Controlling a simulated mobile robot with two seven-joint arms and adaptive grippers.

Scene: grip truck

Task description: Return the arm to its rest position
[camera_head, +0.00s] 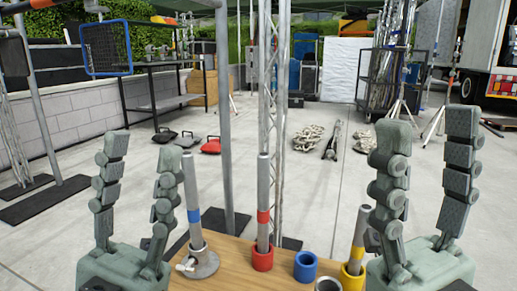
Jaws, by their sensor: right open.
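My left gripper (142,147) stands at the lower left with its fingers pointing up, spread apart and empty. My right gripper (426,128) stands at the lower right, fingers up and wide apart, with nothing between them. Between the grippers is a wooden table top (232,264). On it a grey rod with a blue band (193,215) stands in a grey round base (199,264). A rod with a red band (263,205) stands upright in a red holder (262,258). A rod with a yellow band (358,240) leans slightly in a yellow holder (352,278), close beside my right gripper.
A blue holder (305,266) looks empty, and a grey cup (328,286) is cut off by the lower edge. A grey pole (224,120) and a truss (272,100) rise behind the table. A truck (487,75) stands back right.

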